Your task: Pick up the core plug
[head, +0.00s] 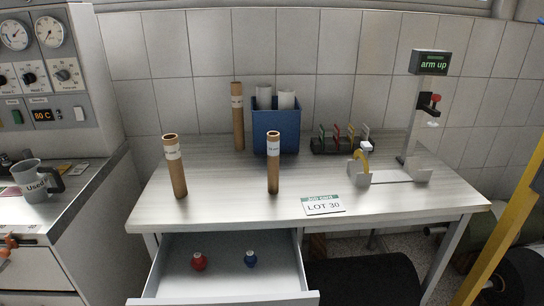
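Two small round plug-like pieces lie apart in the open drawer (228,285) under the table. One is red (199,262) with a pale top, on the left. The other is blue (250,259) with a pale top, to its right. They look like core plugs, but I cannot tell which one is meant. Cardboard core tubes stand upright on the table: one at the left (175,168), one in the middle (273,165) and a taller one at the back (238,115). Neither of my grippers is visible.
On the table (225,200) are a blue bin (277,132) holding white rolls, a rack of coloured pieces (340,140), a job card (323,205) reading LOT 30, and a stand with an "arm up" display (429,63). A "Used" mug (37,181) stands left. A dark seat (360,280) is beside the drawer.

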